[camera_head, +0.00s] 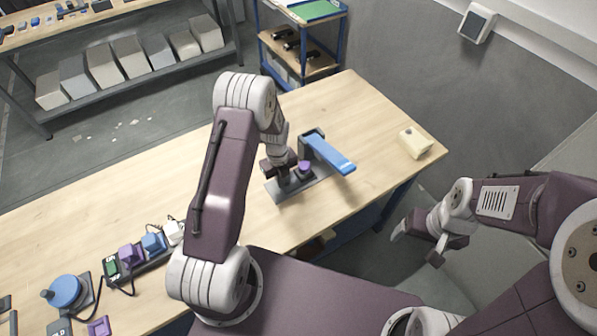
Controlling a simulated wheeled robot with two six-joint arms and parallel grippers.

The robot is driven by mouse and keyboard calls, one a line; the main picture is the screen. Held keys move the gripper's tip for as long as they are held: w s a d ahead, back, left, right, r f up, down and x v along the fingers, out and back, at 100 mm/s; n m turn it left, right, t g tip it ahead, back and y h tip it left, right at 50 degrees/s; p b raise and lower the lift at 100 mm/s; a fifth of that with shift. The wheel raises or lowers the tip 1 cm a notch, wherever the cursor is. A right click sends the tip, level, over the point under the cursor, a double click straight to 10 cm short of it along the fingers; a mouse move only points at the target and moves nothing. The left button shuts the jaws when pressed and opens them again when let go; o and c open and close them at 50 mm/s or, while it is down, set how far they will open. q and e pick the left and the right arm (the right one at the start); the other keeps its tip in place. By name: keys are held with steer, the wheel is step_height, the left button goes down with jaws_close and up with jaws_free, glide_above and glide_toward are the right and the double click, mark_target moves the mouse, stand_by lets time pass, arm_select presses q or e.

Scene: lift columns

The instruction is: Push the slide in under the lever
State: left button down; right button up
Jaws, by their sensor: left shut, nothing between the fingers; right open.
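A blue lever (330,153) stands on a dark upright bracket (310,137) over a grey base plate (318,178) on the wooden table. It slopes from the bracket toward the front right. A slide with a purple knob (304,166) sits on the plate, left of and beside the lever. My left gripper (290,184) is shut and empty, low over the left part of the plate, just left of the purple knob. I cannot tell whether it touches the slide. My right gripper (439,252) is open and empty, off the table's right front edge.
A cream box (415,142) sits at the table's right corner. A row of plugs (140,250) and a blue round dial (66,292) lie on the left part of the table. A blue-framed shelf (302,45) stands behind.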

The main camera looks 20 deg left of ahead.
mark_target(298, 174)
arm_select(q)
steer(key=shift+w+d+b, duration=0.4)
steer(key=shift+w+d, duration=0.75)
steer(key=shift+w, duration=0.2)
steer(key=shift+w+d+b, duration=0.4)
steer(key=shift+w+d, duration=0.7)
steer(key=shift+w, duration=0.2)
steer(key=shift+s+a, duration=0.1)
steer(key=shift+s, duration=0.05)
steer(key=shift+s+a, duration=0.1)
steer(key=shift+s, duration=0.05)
steer(key=shift+r+p, duration=2.4)
steer(key=shift+r, duration=0.6)
